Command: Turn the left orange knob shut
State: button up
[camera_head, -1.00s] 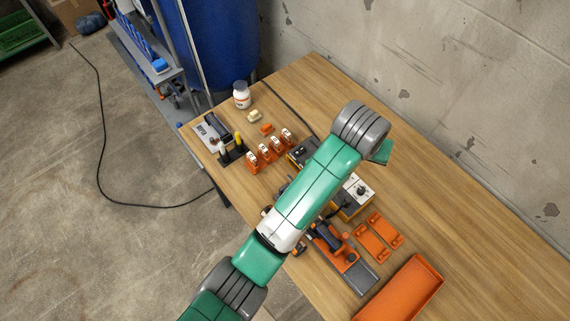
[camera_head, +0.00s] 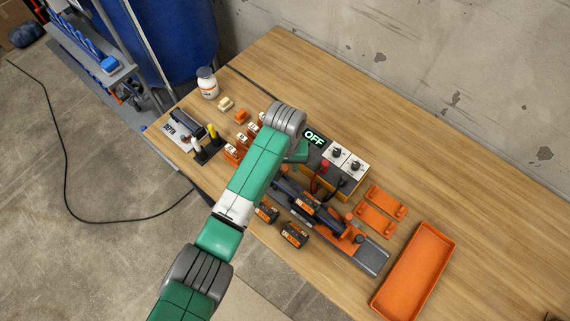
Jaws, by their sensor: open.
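I cannot make out a left orange knob for certain. A control box (camera_head: 344,186) with an orange side stands mid-bench, with two dark knobs (camera_head: 337,152) on white panels and a lit "OFF" sign (camera_head: 314,138). In front of it is a dark and orange clamp-like rig (camera_head: 318,214) on a grey rail, with small round orange parts (camera_head: 360,238) at its right end. My green and grey arm crosses the view and covers part of the bench left of the box. My gripper is hidden behind the arm, so its jaws do not show.
An orange tray (camera_head: 413,270) and two orange brackets (camera_head: 384,203) lie at right. Several orange holders with white labels (camera_head: 242,138), a white bottle (camera_head: 208,84) and dark-orange blocks (camera_head: 294,234) are around the arm. The far right bench is clear.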

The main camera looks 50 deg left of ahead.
jog(key=shift+c, duration=0.4)
grip_shut()
jog(key=shift+p, duration=0.35)
jog(key=n+p, duration=0.3)
jog(key=shift+r, duration=0.2)
jog(key=n+p, duration=0.3)
jog(key=n, duration=0.1)
jog(key=shift+w+f+n, duration=0.1)
jog(key=shift+n, duration=0.2)
jog(key=n+p, duration=0.2)
jog(key=n, duration=0.8)
jog(key=shift+f+p, duration=0.1)
jog(key=shift+p, duration=0.2)
jog(key=shift+n, duration=0.3)
